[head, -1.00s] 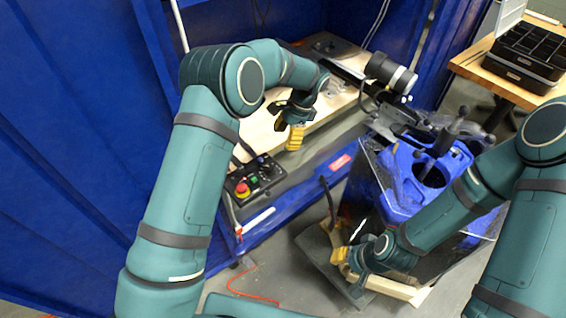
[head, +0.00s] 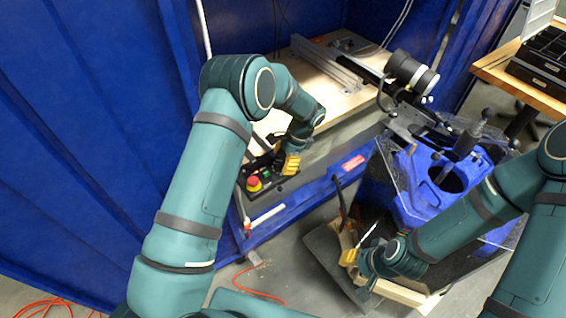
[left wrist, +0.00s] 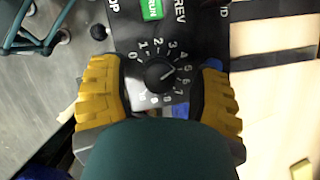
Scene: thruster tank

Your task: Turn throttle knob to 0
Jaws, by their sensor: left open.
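The throttle knob (left wrist: 158,74) is a round black knob in the left wrist view, on a dial with white numbers. Its white pointer line aims up and right, near the 4. In the head view my left gripper (head: 288,164) is at the black control box (head: 274,184) and hides the knob. My right gripper (head: 349,257) is low at the right, its jaws unclear.
A red stop button (head: 253,183) stands on the box's left part, near my left gripper. A green run button (left wrist: 151,9) is above the dial. A wooden worktop (head: 335,107) lies behind. A blue tank assembly (head: 420,170) stands to the right.

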